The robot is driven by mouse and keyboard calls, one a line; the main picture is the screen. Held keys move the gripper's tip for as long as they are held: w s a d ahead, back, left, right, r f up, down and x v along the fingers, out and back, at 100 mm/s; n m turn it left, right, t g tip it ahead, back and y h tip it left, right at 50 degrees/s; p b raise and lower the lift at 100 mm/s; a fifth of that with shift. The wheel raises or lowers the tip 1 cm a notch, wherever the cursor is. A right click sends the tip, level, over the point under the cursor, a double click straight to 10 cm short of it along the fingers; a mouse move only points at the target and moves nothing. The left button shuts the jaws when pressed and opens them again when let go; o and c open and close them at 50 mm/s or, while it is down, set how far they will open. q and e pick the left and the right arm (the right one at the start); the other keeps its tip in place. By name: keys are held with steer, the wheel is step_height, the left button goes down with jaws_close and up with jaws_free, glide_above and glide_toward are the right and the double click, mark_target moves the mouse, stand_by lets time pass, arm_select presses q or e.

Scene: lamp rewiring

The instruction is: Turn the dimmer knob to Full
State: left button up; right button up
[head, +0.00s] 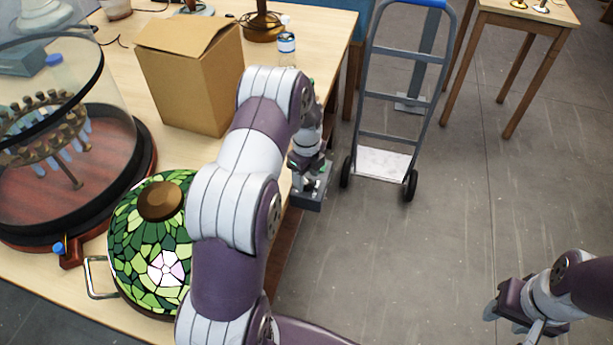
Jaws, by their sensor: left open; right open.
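My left gripper (311,180) points down at the table's right edge, beside or over a small dark grey box (308,201). The gripper hides much of the box's top, and I cannot tell whether they touch. No dimmer knob or Full mark can be made out; one may be hidden there. The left jaws are small in the picture and open. My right gripper (514,312) is open and empty over the floor at the lower right. A green stained-glass lampshade (128,240) with a round brown cap (160,201) sits on the table, partly behind my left arm.
A cardboard box (190,85), a bottle (287,50) and a brown lamp base (262,27) stand on the wooden table (330,30). A glass dome on a dark base (140,150) fills the left.

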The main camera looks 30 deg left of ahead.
mark_target(307, 180)
arm_select(q)
step_height(307, 180, up, 12)
steer(key=b, duration=0.1)
steer(key=shift+f, duration=0.1)
stand_by(0.4)
steer(key=s+d+n, duration=0.6)
steer(key=s+n, duration=0.4)
steer(key=s+d+n+t, duration=0.1)
steer(key=s+d+n, duration=0.5)
steer(key=s+n, duration=0.3)
steer(key=shift+s+d+r+n, duration=0.3)
steer(key=shift+s+d+n, duration=0.1)
steer(key=shift+s, duration=0.15)
